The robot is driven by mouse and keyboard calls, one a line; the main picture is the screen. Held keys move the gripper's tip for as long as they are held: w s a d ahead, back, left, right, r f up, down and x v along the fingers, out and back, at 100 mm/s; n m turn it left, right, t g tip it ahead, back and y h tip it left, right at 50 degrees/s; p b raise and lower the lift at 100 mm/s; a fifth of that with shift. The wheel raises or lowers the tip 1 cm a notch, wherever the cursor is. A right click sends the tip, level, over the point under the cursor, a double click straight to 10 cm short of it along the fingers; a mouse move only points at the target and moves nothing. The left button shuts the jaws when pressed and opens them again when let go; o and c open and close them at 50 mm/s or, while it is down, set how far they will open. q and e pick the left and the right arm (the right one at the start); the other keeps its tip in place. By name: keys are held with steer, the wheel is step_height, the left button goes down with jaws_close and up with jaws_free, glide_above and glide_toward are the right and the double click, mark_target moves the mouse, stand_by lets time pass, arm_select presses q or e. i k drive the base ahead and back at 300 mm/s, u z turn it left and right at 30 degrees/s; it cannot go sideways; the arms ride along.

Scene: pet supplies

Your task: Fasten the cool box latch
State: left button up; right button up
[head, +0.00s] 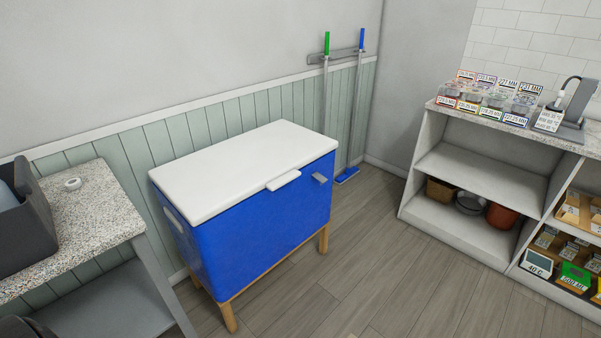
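The cool box (263,228) is blue and stands on a wooden leg frame against the wall, left of the picture's middle. Its white lid (240,160) looks shut. A white tab (283,180), which looks like the latch, sits at the lid's front edge and sticks outward. A small grey piece (319,178) is on the blue front, to the right of the tab and apart from it. Whether the tab is fastened cannot be told for sure. Neither of my grippers is in view.
A speckled counter (95,215) with a dark bin (27,228) and a tape roll stands left of the box. A shelf unit (478,172) with jars on top stands at the right. A broom and mop hang behind. The wooden floor (385,270) in front is clear.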

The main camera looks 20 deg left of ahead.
mark_target(319, 178)
steer(key=z, duration=0.05)
steer(key=i, duration=0.8)
steer(key=u, duration=1.8)
